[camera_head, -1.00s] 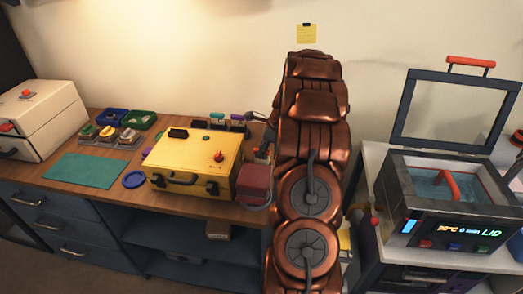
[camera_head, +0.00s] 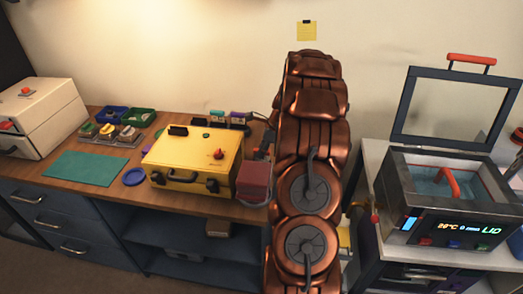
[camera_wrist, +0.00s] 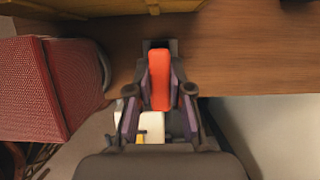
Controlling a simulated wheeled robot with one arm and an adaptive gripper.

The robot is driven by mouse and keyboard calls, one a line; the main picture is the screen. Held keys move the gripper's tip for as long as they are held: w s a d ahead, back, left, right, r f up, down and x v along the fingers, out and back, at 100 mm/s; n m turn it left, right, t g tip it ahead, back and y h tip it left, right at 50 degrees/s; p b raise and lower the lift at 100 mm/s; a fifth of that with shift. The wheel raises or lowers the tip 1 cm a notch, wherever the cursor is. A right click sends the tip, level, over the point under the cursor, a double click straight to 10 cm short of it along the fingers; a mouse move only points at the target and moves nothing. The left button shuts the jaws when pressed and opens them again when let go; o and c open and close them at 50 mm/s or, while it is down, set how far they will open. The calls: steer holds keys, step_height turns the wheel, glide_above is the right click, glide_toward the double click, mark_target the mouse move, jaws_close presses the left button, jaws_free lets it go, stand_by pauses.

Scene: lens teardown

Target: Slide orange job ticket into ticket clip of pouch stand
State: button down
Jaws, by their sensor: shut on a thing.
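My gripper (camera_wrist: 160,95) is shut on an orange-red block-like piece, seemingly the orange job ticket (camera_wrist: 159,80), in the wrist view. The piece sits upright in the picture between the two fingers, over the wooden bench edge. In the head view my arm hides most of the gripper and the ticket. A maroon textured box (camera_wrist: 75,88) is at the left of the wrist view, apart from the gripper; it also shows beside the yellow case in the head view (camera_head: 254,182). I cannot tell which object is the pouch stand, and no ticket clip is clearly visible.
A yellow case (camera_head: 195,165) stands on the wooden bench, with a rack of small coloured items (camera_head: 228,118) behind it. A teal mat (camera_head: 85,169) and blue disc (camera_head: 134,177) lie to its left. An open-lidded bath (camera_head: 450,195) stands at the right.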

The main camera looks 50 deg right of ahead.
steer(key=shift+f, duration=0.3)
steer(key=c, duration=1)
jaws_free()
steer(key=o, duration=0.3)
steer(key=shift+o, duration=0.2)
steer(key=shift+r+p, duration=2.65)
steer(key=shift+r, duration=1.9)
